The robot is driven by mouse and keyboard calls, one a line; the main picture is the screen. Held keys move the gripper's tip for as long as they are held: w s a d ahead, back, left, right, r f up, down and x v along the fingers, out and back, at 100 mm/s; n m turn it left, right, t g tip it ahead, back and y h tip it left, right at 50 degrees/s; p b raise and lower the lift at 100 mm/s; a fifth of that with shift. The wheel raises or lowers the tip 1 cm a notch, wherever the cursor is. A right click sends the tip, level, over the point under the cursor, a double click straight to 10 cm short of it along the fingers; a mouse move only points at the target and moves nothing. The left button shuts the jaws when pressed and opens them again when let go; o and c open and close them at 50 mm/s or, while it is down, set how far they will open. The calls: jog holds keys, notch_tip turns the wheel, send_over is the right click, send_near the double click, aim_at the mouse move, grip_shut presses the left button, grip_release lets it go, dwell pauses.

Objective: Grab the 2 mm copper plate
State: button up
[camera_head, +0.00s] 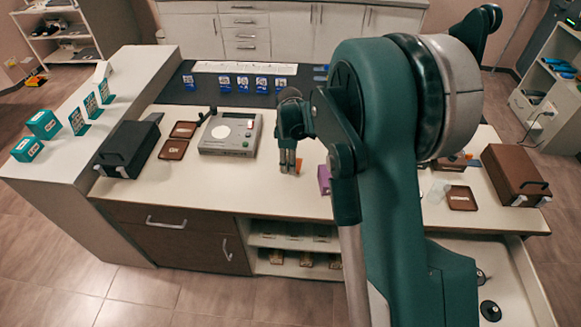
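My gripper (288,165) points down over the white bench top, right of the grey device. Its fingers look close together, but the view is too small to show whether they are open or shut. A small orange-copper piece (298,166) shows at the fingertips' right side; I cannot tell whether it is gripped, or read its thickness. No plate can be identified as 2 mm. My arm hides part of the bench.
A grey device (230,134) with a round white plate stands left of my gripper. Brown labelled trays (173,149) (460,198) and dark boxes (127,149) (515,175) stand on the bench. A purple block (324,179) is close right of my gripper. Blue labelled holders (243,84) line the back.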

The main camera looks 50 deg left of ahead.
jog(key=shift+f, duration=0.4)
grip_shut()
